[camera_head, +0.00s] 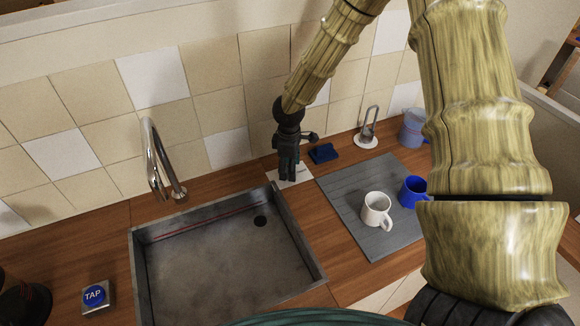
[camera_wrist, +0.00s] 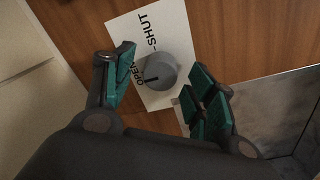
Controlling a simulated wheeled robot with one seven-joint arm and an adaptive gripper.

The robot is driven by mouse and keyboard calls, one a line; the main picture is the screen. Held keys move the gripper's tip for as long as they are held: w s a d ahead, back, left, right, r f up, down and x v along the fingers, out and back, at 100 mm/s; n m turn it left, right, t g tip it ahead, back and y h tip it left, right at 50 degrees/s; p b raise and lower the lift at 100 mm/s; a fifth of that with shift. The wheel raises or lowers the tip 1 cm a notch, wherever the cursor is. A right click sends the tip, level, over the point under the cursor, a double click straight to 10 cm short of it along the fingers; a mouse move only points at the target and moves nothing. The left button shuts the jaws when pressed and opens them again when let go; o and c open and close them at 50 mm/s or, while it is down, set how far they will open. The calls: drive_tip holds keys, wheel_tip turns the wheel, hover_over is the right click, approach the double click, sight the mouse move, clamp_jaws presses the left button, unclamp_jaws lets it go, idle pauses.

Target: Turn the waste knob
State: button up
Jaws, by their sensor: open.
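The waste knob (camera_wrist: 157,69) is a round grey knob on a white label plate (camera_wrist: 125,27) marked OPEN and SHUT. A dark pointer mark on the knob's face lies beside the word OPEN. My gripper (camera_wrist: 160,77) is open, with one green-padded finger on each side of the knob in the wrist view. I cannot tell whether either finger touches it. In the head view my gripper (camera_head: 288,174) points down over the white plate (camera_head: 296,176) behind the sink's right back corner, and it hides the knob.
The metal sink (camera_head: 205,262) with a dark drain hole lies front-left of the gripper. A blue sponge-like block (camera_head: 323,153) lies close on the right. A grey drainboard (camera_head: 345,205) holds a white mug (camera_head: 377,211) and a blue mug (camera_head: 411,191). The tiled wall is behind.

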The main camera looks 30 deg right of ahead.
drive_tip(key=shift+f, duration=0.55)
drive_tip(key=c, duration=1)
drive_tip(key=shift+c, duration=0.2)
